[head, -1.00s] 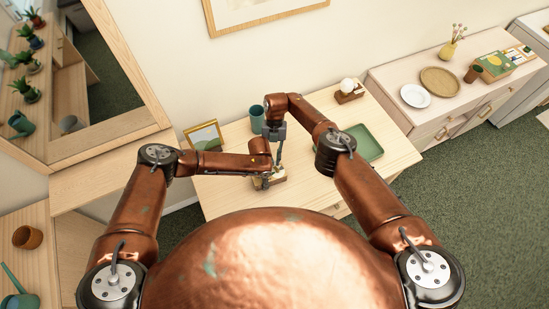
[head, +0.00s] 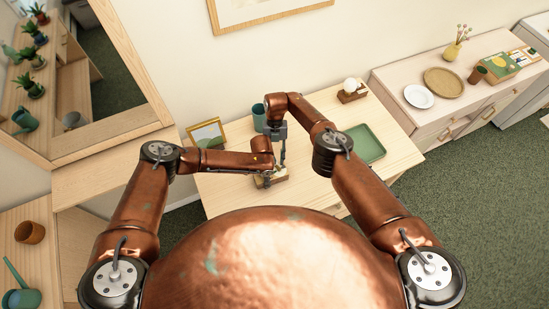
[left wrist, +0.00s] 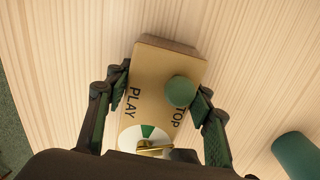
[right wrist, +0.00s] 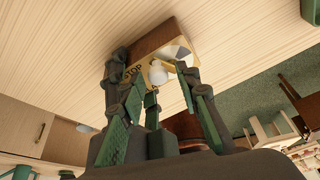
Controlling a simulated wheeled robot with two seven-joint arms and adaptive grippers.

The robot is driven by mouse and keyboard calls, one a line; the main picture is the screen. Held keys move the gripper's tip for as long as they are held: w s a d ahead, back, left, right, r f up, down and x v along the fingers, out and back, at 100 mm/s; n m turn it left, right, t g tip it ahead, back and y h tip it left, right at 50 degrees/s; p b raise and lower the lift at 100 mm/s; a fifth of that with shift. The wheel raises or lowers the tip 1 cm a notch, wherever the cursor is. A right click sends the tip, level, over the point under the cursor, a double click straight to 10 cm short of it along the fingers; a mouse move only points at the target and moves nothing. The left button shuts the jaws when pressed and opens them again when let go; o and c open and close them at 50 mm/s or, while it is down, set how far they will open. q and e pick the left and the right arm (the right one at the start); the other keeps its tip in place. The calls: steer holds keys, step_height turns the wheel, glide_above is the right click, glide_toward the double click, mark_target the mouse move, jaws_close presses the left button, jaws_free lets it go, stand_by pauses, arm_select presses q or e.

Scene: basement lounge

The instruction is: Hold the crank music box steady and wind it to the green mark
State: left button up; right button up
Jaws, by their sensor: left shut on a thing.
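The music box (left wrist: 155,75) is a tan block on the table, marked PLAY and STOP. It has a dial (left wrist: 132,138) with a green wedge, a brass piece (left wrist: 155,149) over the dial, and a round green knob (left wrist: 180,91). In the head view the box (head: 277,181) is partly hidden by my arms. My left gripper (left wrist: 160,90) is shut on the box, one finger at each side. My right gripper (right wrist: 155,75) points down above the box. Its fingers look apart around a pale round knob (right wrist: 158,76), with no clear contact visible.
A teal cup (head: 259,116) and a picture frame (head: 207,134) stand behind the box. A green tray (head: 364,145) lies to the right, with a wooden block bearing a white ball (head: 352,88) behind it. The table's right front is clear.

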steer(key=shift+w+a, duration=0.1)
